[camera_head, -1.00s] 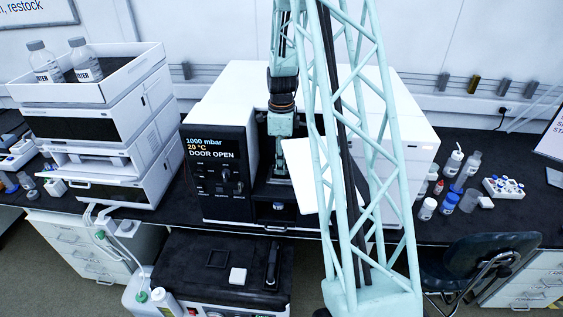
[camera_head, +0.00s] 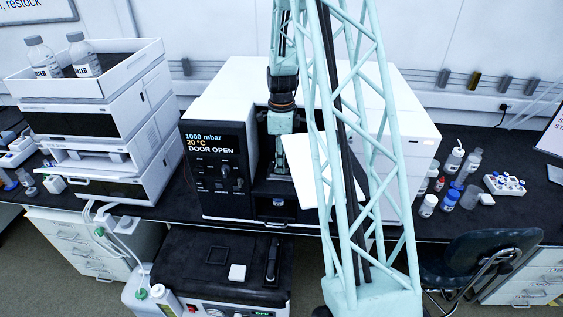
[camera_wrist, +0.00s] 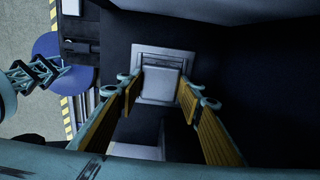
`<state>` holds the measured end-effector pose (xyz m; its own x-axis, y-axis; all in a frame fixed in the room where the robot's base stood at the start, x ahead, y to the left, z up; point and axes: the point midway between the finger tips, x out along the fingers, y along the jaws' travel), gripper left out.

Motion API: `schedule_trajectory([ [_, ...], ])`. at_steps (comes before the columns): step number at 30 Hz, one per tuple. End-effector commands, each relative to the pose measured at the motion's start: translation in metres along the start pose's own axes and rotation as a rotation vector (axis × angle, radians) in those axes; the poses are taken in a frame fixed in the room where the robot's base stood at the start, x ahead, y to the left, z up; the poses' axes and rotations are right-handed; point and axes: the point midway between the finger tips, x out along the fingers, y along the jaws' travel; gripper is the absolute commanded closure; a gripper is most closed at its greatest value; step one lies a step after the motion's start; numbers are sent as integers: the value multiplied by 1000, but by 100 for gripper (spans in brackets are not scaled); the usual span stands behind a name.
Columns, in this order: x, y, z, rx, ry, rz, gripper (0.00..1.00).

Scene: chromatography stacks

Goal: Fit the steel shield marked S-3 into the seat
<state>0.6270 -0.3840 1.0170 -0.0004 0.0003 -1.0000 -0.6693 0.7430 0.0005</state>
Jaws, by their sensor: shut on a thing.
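My gripper (camera_wrist: 158,92) points down inside the open chamber of the white instrument with the "DOOR OPEN" display. In the wrist view its fingers with yellow-brown pads are shut on a small grey metal piece, the steel shield (camera_wrist: 161,84); no S-3 mark is readable. Just beyond the shield is a pale square frame (camera_wrist: 150,55), which looks like the seat. The shield overlaps this frame, and I cannot tell whether it rests in it or is above it. In the head view my gripper (camera_head: 280,178) is small and partly shadowed, and the shield cannot be made out.
The chamber's dark walls stand close around my gripper. The white door (camera_head: 312,170) hangs open to its right, partly behind my lattice column. The display panel (camera_head: 212,165) is on the left. A dark-topped unit (camera_head: 190,265) with small parts stands in front.

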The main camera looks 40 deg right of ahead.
Motion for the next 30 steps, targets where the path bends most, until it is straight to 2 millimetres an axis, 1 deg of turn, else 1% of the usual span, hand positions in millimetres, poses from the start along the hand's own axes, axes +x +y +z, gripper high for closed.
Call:
schedule_trajectory([
  [23, 7, 0, 0, 0, 0, 0, 80],
  [24, 7, 0, 0, 0, 0, 0, 66],
  [29, 7, 0, 0, 0, 0, 0, 51],
  [30, 7, 0, 0, 0, 0, 0, 50],
])
